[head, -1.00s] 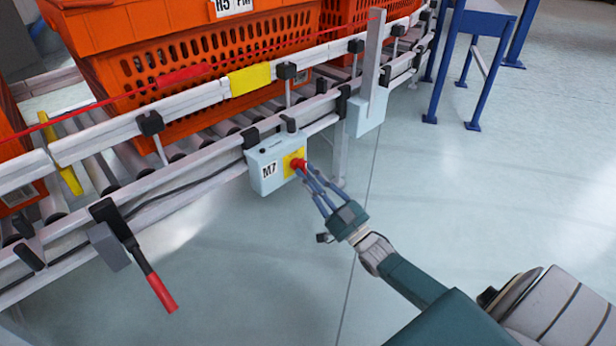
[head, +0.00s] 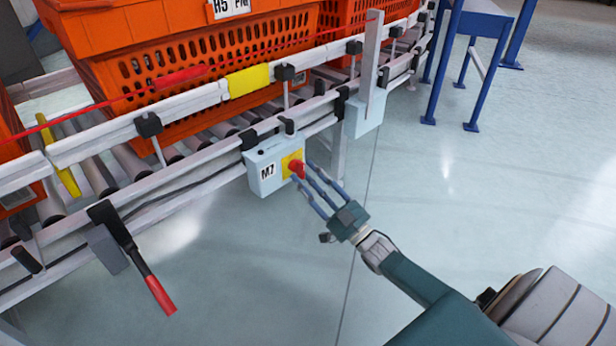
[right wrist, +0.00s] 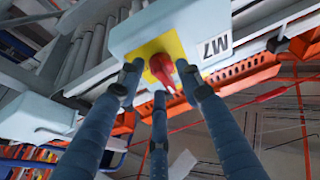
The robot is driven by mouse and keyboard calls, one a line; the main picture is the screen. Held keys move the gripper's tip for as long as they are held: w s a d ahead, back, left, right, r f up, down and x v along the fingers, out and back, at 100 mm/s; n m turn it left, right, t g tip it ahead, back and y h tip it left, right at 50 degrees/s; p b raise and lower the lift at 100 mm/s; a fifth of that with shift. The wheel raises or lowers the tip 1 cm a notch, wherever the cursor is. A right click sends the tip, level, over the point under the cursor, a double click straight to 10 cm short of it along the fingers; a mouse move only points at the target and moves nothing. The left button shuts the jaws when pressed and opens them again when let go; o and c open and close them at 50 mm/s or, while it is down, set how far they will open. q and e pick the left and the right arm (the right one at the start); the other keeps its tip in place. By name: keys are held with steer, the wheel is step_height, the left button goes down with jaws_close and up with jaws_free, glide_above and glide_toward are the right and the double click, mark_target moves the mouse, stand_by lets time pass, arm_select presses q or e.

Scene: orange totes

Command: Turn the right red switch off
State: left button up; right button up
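The red switch (head: 298,169) is a rotary knob on a yellow plate (head: 289,163). The plate is on the light grey M7 box (head: 265,173), mounted on the conveyor's side rail. In the right wrist view the red knob (right wrist: 163,68) shows between the fingers, its handle slanting. My right gripper (head: 304,174) is open, its three blue fingers spread around the knob from the front right. In the right wrist view the fingertips (right wrist: 158,75) stand apart, with gaps to the knob; contact is hard to tell. My left gripper is not in view.
Orange totes (head: 190,62) sit on the roller conveyor behind the rail (head: 200,160). A lever with a red handle (head: 160,295) hangs at the lower left. A grey post (head: 371,65) stands right of the box. A blue stand (head: 480,25) is farther back. The floor at right is clear.

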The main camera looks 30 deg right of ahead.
steer(key=v, duration=1.2)
stand_by(0.4)
